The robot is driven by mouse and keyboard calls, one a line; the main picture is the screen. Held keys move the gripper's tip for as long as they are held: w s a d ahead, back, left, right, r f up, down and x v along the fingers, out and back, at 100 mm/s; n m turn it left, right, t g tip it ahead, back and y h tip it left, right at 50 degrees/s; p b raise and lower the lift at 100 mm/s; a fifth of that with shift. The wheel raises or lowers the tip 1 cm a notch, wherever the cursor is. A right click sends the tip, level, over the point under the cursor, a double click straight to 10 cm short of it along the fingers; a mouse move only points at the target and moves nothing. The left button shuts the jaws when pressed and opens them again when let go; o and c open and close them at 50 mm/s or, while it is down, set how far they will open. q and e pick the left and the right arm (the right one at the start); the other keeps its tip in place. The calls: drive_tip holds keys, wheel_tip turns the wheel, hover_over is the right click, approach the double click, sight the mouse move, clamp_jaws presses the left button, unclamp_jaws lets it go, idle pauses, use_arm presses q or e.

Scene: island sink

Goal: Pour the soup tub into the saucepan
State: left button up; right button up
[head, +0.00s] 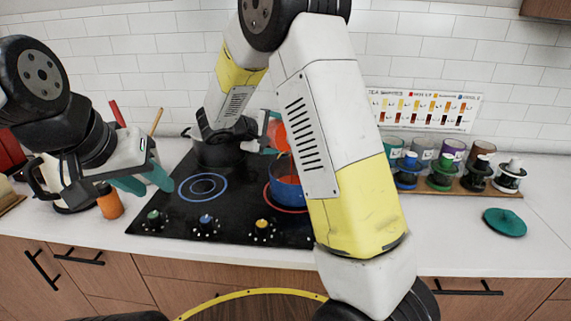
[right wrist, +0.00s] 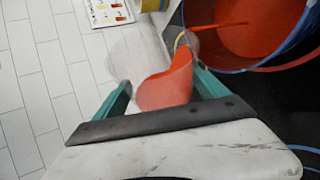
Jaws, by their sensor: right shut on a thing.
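The blue saucepan (head: 287,190) stands on the right part of the black hob, partly hidden by my right arm. The right wrist view shows its blue rim (right wrist: 240,71) and red soup (right wrist: 245,40) inside. My right gripper (right wrist: 160,85) is shut on the clear soup tub (right wrist: 165,88), which is tilted beside the saucepan with red soup in it. A red streak at the tub's mouth reaches over the saucepan. In the head view the tub (head: 277,134) is partly hidden. My left gripper (head: 143,182) is open and empty left of the hob.
A dark pot (head: 215,152) stands at the back of the hob (head: 185,215). A teal lid (head: 505,222) lies at right. Several jars stand on a wooden rack (head: 450,190). The right front counter is clear.

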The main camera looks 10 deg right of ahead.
drive_tip(key=shift+s+d+r, duration=0.15)
drive_tip(key=shift+s+r, duration=0.05)
drive_tip(key=shift+s, duration=0.15)
drive_tip(key=shift+s+d+r+m+t+p, duration=0.1)
drive_tip(key=shift+s+r+m+t+p, duration=0.2)
drive_tip(key=shift+m+t+p, duration=0.35)
idle(0.4)
drive_tip(key=shift+s+d+r, duration=0.1)
drive_tip(key=shift+s+r, duration=0.1)
drive_tip(key=w+f+n+g, duration=0.1)
drive_tip(key=w+a+f+n+g, duration=0.1)
drive_tip(key=w, duration=0.1)
drive_tip(key=shift+a, duration=0.1)
